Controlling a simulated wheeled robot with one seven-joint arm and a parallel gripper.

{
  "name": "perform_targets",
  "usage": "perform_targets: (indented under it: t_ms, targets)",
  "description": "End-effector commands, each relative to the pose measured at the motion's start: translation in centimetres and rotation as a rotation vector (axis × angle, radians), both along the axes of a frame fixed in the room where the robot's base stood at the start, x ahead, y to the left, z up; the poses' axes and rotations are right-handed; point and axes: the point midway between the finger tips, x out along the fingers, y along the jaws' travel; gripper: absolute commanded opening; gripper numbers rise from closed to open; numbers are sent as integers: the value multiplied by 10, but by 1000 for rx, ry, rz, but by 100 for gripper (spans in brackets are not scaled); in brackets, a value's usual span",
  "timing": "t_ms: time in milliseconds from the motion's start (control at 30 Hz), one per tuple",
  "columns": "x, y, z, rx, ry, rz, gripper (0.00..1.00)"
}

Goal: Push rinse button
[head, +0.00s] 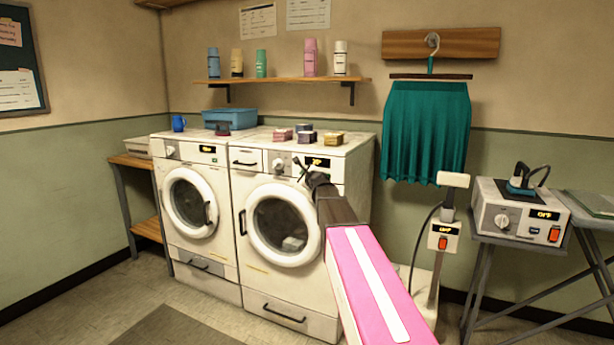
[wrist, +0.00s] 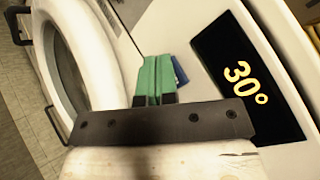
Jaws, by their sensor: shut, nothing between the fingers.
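My gripper (head: 304,169) is in front of the right washing machine's (head: 255,176) control panel in the head view. In the wrist view its green fingertips (wrist: 155,76) are together and empty, pointing at the panel. A small blue button (wrist: 180,71) shows just right of the fingertips, partly hidden by them. No label on it can be read, so I cannot tell whether it is the rinse button. I cannot tell whether the fingers touch it. The black display (wrist: 245,78) beside it reads 30° in yellow. In the head view my gripper and arm cover part of the panel.
The left washing machine (head: 195,190) stands alongside. Several small boxes (head: 305,133) and a blue basin (head: 232,118) sit on top of the machines. A steamer stand (head: 443,238) and an iron station (head: 517,213) stand to the right. Free floor lies in front.

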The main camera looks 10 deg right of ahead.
Motion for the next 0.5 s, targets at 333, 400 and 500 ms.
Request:
perform_targets:
  t_ms: [333, 400, 500]
  targets:
    - [1, -1, 0, 0, 0, 0, 0]
    - [0, 0, 0, 0, 0, 0, 0]
    - [-4, 2, 0, -1, 0, 0, 0]
